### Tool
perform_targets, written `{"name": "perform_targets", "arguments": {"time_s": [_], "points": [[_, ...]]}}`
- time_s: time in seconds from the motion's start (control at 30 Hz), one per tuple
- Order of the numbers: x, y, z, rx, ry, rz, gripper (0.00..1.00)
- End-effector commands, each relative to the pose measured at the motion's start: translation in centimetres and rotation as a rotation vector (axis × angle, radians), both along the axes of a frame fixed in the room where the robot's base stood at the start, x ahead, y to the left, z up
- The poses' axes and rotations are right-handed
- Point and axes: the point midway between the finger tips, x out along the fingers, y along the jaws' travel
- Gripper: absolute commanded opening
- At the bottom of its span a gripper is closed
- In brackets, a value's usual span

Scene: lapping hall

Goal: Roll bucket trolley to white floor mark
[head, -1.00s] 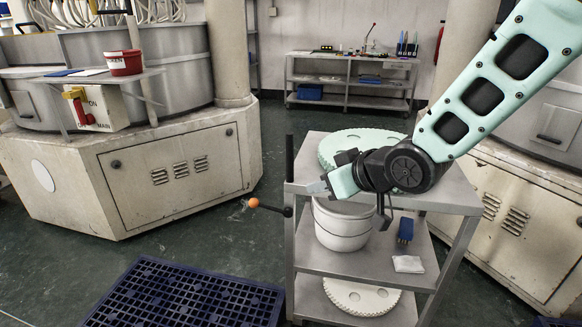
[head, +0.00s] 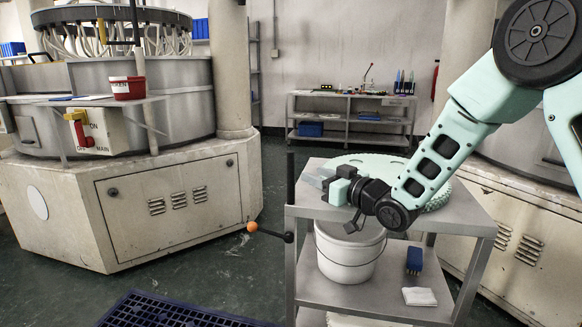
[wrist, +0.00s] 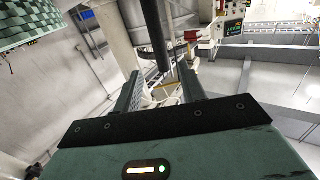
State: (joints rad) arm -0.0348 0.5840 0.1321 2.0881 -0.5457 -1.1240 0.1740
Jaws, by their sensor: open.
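The bucket trolley (head: 318,284) is a grey metal cart with shelves, right of centre in the head view. A white bucket (head: 346,262) stands on its middle shelf. A black upright handle bar (head: 290,205) rises at its left front corner. My gripper (head: 318,178) is over the left part of the top shelf, pointing left towards the bar and a little right of it. In the wrist view my gripper (wrist: 160,88) is open, and a dark bar (wrist: 157,35) shows beyond and between the fingers, apparently not touched. I cannot make out the white floor mark.
An orange-knobbed lever (head: 253,227) sticks out left of the trolley. A dark blue floor grate or pallet (head: 175,312) lies at front left. A large machine (head: 150,205) fills the left. A pale green toothed disc (head: 365,162) lies on the top shelf. Green floor between is clear.

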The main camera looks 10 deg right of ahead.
Motion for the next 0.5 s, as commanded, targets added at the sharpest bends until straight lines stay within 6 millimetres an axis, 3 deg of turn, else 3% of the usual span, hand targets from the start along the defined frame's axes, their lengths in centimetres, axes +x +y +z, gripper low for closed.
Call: {"name": "perform_targets", "arguments": {"time_s": [0.3, 0.5], "points": [[5.2, 4.0, 0.0, 0.001, 0.000, 0.002, 0.41], [7.3, 5.4, 0.0, -0.001, 0.001, 0.001, 0.41]]}}
